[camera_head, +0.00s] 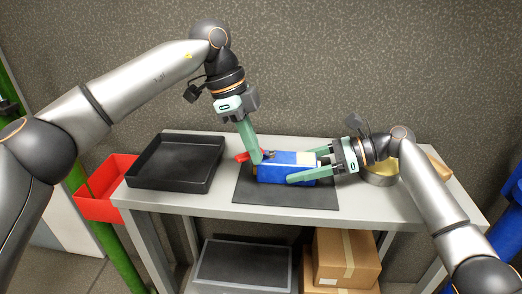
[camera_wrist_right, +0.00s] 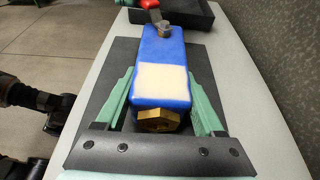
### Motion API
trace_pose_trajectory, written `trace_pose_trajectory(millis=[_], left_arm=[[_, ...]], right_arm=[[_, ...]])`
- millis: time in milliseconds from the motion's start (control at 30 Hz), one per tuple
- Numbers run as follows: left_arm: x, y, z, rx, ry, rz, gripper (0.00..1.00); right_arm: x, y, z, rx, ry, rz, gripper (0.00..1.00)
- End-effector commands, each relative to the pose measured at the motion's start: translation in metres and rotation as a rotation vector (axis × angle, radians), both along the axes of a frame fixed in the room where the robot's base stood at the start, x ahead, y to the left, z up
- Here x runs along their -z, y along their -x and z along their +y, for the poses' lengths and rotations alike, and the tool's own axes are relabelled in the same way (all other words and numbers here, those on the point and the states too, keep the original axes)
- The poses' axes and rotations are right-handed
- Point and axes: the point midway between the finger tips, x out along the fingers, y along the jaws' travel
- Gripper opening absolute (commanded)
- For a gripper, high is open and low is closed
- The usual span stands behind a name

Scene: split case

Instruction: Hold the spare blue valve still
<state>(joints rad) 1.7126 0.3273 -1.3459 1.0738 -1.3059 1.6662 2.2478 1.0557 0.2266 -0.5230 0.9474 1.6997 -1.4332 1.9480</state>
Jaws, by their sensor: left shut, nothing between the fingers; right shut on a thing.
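The blue valve (camera_head: 285,173) lies on its side on a dark mat (camera_head: 250,195) on the table. It has a white label (camera_wrist_right: 162,83), a brass hex end (camera_wrist_right: 160,121) and a red handle (camera_head: 243,156) at its far end. My right gripper (camera_head: 303,166) is shut on the valve body, one finger along each side; the fingers also flank it in the right wrist view (camera_wrist_right: 161,78). My left gripper (camera_head: 257,160) is shut and empty, pointing down beside the red handle. I cannot tell whether it touches the handle, which is partly hidden by its fingers.
An empty black tray (camera_head: 176,184) stands on the table to the left. A red bin (camera_head: 100,205) is beyond the table's left end. A round yellowish container (camera_head: 380,179) sits behind my right arm. Cardboard boxes (camera_head: 345,262) are on the lower shelf. A grey wall closes the back.

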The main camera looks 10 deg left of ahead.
Motion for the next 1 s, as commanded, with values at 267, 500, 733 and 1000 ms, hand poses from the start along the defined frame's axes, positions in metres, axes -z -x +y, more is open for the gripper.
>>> trace_pose_trajectory(millis=[267,500,733,1000], left_arm=[[0.002,-0.012,0.016,-0.01,-0.009,0.002,0.0],[0.002,-0.022,0.021,0.026,-0.01,0.001,0.0],[0.001,-0.029,0.024,0.16,-0.01,0.0,0.0],[0.001,-0.033,0.025,0.241,-0.008,-0.002,0.0]], right_arm=[[0.011,0.002,-0.002,-0.004,0.017,0.012,0.0],[0.011,0.002,-0.002,-0.004,0.017,0.012,0.0],[0.01,0.002,-0.002,-0.004,0.017,0.012,0.0],[0.01,0.002,-0.002,-0.004,0.017,0.011,0.0]])
